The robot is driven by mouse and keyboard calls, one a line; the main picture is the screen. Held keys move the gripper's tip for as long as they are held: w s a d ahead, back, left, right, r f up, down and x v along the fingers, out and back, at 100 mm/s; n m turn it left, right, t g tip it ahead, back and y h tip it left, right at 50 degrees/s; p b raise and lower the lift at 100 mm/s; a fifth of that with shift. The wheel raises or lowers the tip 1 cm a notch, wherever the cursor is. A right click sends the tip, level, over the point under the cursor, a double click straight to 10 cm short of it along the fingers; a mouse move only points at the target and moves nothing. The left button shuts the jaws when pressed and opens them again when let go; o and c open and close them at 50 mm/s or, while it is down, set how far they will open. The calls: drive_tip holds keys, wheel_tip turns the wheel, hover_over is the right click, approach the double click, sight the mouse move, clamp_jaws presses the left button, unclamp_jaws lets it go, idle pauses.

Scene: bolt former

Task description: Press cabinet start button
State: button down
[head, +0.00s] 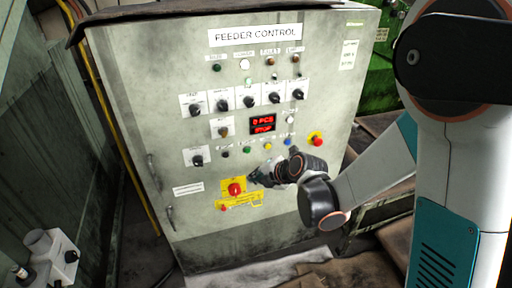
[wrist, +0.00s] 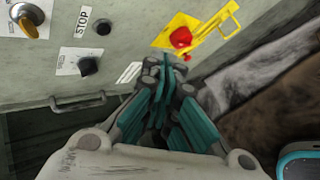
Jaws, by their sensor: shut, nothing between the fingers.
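The grey cabinet (head: 150,110) labelled FEEDER CONTROL stands ahead. A lower row on it holds a black button (head: 225,155), a green button (head: 246,150), a yellow button (head: 267,146) and a blue button (head: 287,142). Their labels are too small to read in the head view. In the wrist view the black button (wrist: 103,26) sits beside a STOP label; the green button is not seen there. My gripper (head: 252,179) is shut and empty, just below the green button. In the wrist view my gripper (wrist: 160,70) points toward the panel; whether it touches is unclear.
A red knob (head: 235,188) on a yellow plate lies just below-left of my gripper. A red mushroom button (head: 316,139) sits at the row's right end. A red-lit display (head: 262,124) reads 0 PCS, STOP. Black selector knobs sit above; a door handle (head: 154,172) is at left.

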sight(247, 150)
drive_tip(key=shift+w+f+n, duration=0.2)
drive_tip(key=shift+f+n, duration=0.1)
drive_tip(key=shift+f, duration=0.05)
drive_tip(key=w+a, duration=0.2)
drive_tip(key=w, duration=0.6)
drive_tip(key=shift+w+a+p, duration=0.15)
drive_tip(key=shift+w+p, duration=0.1)
drive_tip(key=shift+p, duration=0.1)
idle(1.4)
drive_tip(key=shift+w+a, duration=0.15)
drive_tip(key=shift+w, duration=0.25)
